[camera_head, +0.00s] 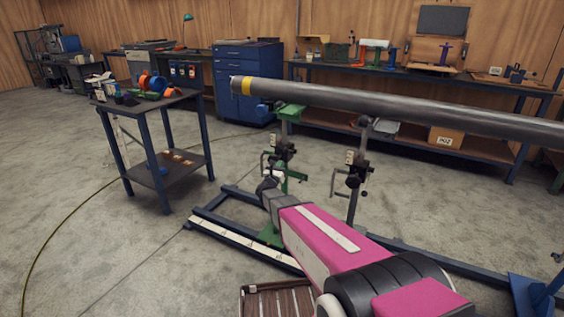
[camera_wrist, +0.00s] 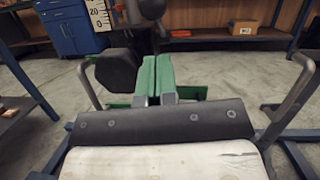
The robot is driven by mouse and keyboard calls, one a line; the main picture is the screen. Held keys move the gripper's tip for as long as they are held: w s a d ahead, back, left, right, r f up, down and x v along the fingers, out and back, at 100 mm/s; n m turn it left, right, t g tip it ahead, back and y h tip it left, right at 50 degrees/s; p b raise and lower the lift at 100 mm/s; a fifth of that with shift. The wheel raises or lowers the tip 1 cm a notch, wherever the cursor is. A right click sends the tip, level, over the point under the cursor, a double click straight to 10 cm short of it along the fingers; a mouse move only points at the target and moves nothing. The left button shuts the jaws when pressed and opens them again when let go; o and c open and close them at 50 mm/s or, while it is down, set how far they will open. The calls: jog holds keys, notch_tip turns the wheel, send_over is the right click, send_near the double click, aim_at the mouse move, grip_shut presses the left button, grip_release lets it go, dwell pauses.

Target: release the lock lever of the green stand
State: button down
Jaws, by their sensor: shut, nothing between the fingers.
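The green stand (camera_head: 289,112) supports the left part of a long grey pipe (camera_head: 400,108). Its dark clamp block (camera_head: 284,150) and scale plate sit on the post; the plate (camera_wrist: 97,15) also shows in the wrist view. Black knobs are close ahead there, one round knob (camera_wrist: 152,10) at the top centre and a larger dark knob (camera_wrist: 118,72) at left. I cannot tell which part is the lock lever. My gripper (camera_wrist: 155,62) is shut and empty, low in front of the stand, beside the larger knob. Whether it touches anything is unclear. My arm hides the stand's lower part in the head view.
A second, dark stand (camera_head: 355,175) with a crank stands to the right under the pipe. Blue floor rails (camera_head: 235,235) run beneath. A small cart (camera_head: 160,145) with flanges stands at left, a blue cabinet (camera_head: 250,85) behind. Open floor lies between cart and rails.

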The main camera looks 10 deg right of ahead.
jog(key=v, duration=0.9)
jog(key=shift+r, duration=0.4)
jog(key=shift+a, duration=0.1)
jog(key=s+f+n+g+y, duration=0.2)
jog(key=s+n+g+y, duration=0.4)
jog(key=n, duration=0.9)
jog(key=s+f+n+g+y, duration=0.35)
jog(key=n+y, duration=0.35)
jog(key=n, duration=0.8)
jog(key=s+d+n+g+h, duration=0.1)
jog(key=s+d+n+g, duration=0.3)
jog(key=s, duration=0.4)
jog(key=s+d+n+g+h, duration=0.1)
jog(key=s+d+n+g, duration=0.3)
jog(key=s+n, duration=0.3)
jog(key=shift+s+r+g, duration=0.3)
jog(key=shift+s+g, duration=0.05)
jog(key=shift+s, duration=0.75)
